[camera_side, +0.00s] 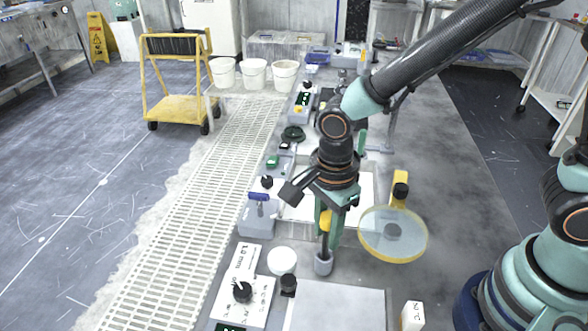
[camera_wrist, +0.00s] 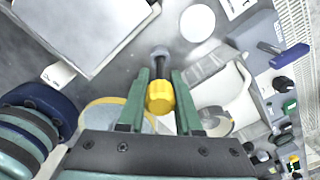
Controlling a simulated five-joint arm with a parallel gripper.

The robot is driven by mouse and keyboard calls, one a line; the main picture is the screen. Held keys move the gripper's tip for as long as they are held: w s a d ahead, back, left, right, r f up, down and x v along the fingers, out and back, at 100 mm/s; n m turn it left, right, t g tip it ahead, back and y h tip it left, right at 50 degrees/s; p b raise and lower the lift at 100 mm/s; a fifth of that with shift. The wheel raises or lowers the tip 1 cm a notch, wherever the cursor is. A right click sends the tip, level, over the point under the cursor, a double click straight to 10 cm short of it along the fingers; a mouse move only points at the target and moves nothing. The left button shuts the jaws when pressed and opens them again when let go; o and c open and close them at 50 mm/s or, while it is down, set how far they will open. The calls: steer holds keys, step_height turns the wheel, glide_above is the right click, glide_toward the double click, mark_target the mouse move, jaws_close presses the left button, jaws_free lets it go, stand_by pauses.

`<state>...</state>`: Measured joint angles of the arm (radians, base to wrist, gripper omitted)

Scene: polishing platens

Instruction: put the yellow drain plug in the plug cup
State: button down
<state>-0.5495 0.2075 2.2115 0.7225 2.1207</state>
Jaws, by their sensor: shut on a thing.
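The yellow drain plug (camera_side: 326,220) is upright between the green fingers of my gripper (camera_side: 329,228), which is shut on it. In the wrist view the plug's yellow head (camera_wrist: 160,98) sits between the two fingertips (camera_wrist: 160,88). A small grey cup (camera_side: 323,265), which looks like the plug cup, stands on the bench directly below. The plug's dark stem reaches down to the cup's mouth; I cannot tell how deep it is inside. In the wrist view the cup (camera_wrist: 160,51) shows just beyond the plug, partly hidden by it.
A round yellow-rimmed disc (camera_side: 393,233) is close on the right. A white round piece (camera_side: 282,261) and a black knob (camera_side: 288,285) are close on the left. A pale plate (camera_side: 335,310) lies in front. A labelled panel (camera_side: 243,285) lies at left.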

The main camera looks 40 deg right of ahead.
mark_target(324, 257)
steer(key=shift+f, duration=1.55)
steer(key=c, duration=0.6)
jaws_free()
steer(key=shift+f, duration=0.1)
